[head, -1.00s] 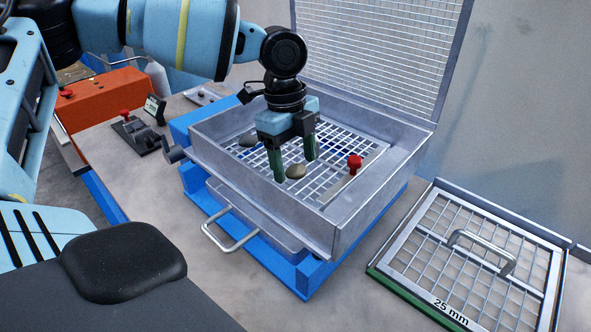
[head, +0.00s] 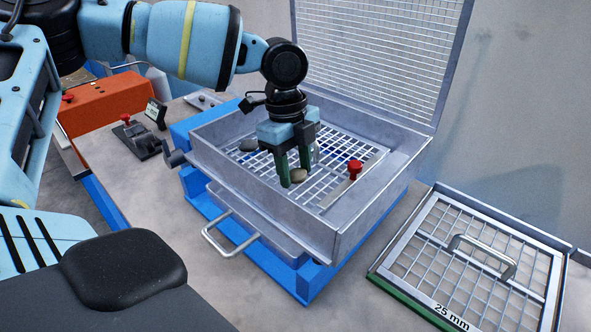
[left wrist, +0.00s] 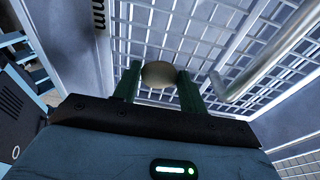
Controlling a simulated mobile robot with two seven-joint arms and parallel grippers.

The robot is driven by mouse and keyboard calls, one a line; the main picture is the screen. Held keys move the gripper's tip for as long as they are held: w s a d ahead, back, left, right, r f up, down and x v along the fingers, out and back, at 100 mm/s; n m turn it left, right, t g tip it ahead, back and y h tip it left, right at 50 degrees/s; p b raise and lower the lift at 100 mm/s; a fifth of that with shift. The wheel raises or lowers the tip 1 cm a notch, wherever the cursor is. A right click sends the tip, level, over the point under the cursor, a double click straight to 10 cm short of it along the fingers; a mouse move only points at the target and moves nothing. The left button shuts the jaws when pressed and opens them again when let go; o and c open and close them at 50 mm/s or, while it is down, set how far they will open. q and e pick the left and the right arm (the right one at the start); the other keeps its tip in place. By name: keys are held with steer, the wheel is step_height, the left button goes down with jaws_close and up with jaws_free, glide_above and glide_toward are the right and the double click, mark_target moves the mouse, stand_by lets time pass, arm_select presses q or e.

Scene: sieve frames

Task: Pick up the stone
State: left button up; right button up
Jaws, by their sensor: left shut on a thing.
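A tan, rounded stone (head: 299,175) is on the wire grid of the sieve frame inside the grey metal box. My left gripper (head: 294,173) points down into the box and is shut on this stone. In the left wrist view the stone (left wrist: 158,74) sits between the two green fingers, with the grid behind it. Whether the stone still touches the grid I cannot tell. A second, grey stone (head: 248,145) lies on the grid to the left. My right gripper is not in view.
The grey box (head: 270,185) has raised walls and an upright mesh lid (head: 375,50) behind. A red knob (head: 354,167) stands on the grid's right bar. A framed 25 mm sieve (head: 470,260) lies at the right. An orange case (head: 110,98) is at the left.

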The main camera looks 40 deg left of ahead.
mark_target(296, 171)
arm_select(q)
step_height(296, 171, up, 18)
stand_by(0.5)
steer(key=shift+d, duration=0.1)
